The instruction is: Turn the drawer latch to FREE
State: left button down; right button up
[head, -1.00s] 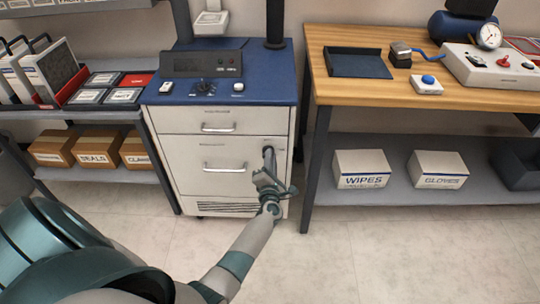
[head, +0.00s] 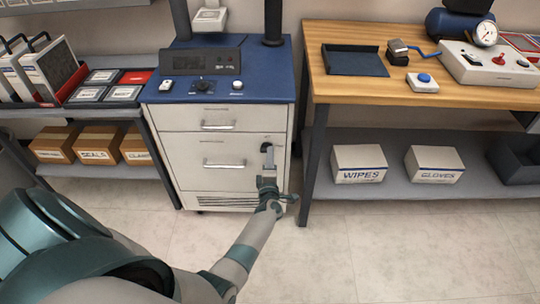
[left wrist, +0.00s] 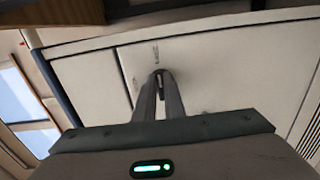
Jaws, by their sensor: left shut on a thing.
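The drawer latch (left wrist: 158,76) is a small dark handle on the pale front of the cabinet (head: 180,163), near its right edge. My left gripper (head: 267,150) reaches up to it from below in the head view. In the left wrist view the fingers (left wrist: 159,82) come together at the latch and are shut on it. The fingers hide most of the latch, so its exact angle and any label reading are hard to make out. My right gripper is not in view.
The cabinet has two drawers with metal handles, an upper one (head: 218,125) and a lower one (head: 224,166), both closed. A wooden workbench (head: 440,92) stands close on the right, its dark leg near my arm. A shelf (head: 60,171) with boxes stands on the left.

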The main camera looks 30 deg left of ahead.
pick_arm(q)
jog(key=shift+d, duration=0.1)
jog(key=c, duration=1.8)
grip_release()
jog(key=shift+c, duration=0.2)
jog(key=shift+s, duration=0.15)
